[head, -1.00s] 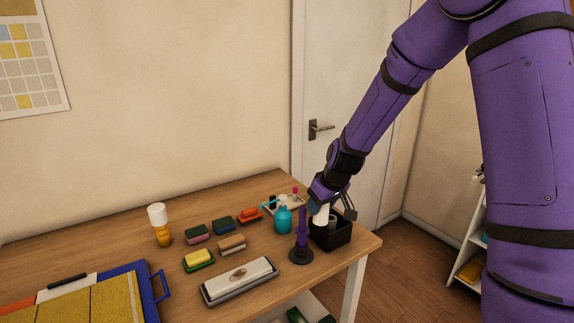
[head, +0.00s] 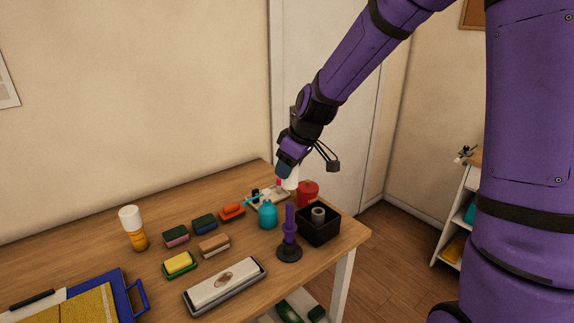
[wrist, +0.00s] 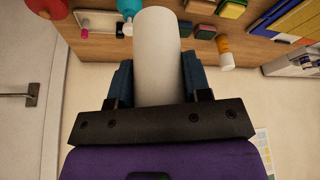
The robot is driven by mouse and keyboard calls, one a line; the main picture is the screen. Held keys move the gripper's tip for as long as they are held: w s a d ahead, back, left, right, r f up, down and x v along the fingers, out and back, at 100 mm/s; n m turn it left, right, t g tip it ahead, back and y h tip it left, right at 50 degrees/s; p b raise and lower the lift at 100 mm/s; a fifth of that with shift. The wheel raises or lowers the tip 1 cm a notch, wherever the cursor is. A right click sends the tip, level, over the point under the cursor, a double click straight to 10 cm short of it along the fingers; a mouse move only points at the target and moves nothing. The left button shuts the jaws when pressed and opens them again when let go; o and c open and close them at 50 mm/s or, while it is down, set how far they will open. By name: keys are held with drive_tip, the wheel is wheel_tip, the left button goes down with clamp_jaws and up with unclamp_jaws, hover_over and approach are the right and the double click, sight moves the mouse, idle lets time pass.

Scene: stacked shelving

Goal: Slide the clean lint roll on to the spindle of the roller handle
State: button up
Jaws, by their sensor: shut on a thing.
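My gripper (head: 287,170) is shut on the clean lint roll, a plain white cylinder (head: 292,181). In the wrist view the roll (wrist: 157,60) stands out between the two blue fingers (wrist: 157,85). In the head view it is partly hidden by the gripper and is held up above the back of the table. The roller handle (head: 290,228) stands upright on a round black base, its purple spindle pointing up. The spindle is empty, and my gripper is above and behind it, apart from it.
A black box (head: 331,229) with a grey roll (head: 318,214) stands right of the handle. A teal bottle (head: 267,215) is close on its left, and a red object (head: 308,191) is behind. A whetstone (head: 226,286), sponges and brushes lie to the left.

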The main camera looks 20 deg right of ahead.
sight(288, 185)
drive_tip(key=shift+f, duration=2.45)
drive_tip(key=shift+f, duration=0.65)
drive_tip(key=o, duration=0.8)
drive_tip(key=shift+r, duration=0.1)
drive_tip(key=v, duration=0.9)
drive_tip(key=shift+r, duration=0.1)
drive_tip(key=shift+s+d+r, duration=0.2)
drive_tip(key=shift+s+r, duration=0.05)
drive_tip(key=shift+r, duration=0.4)
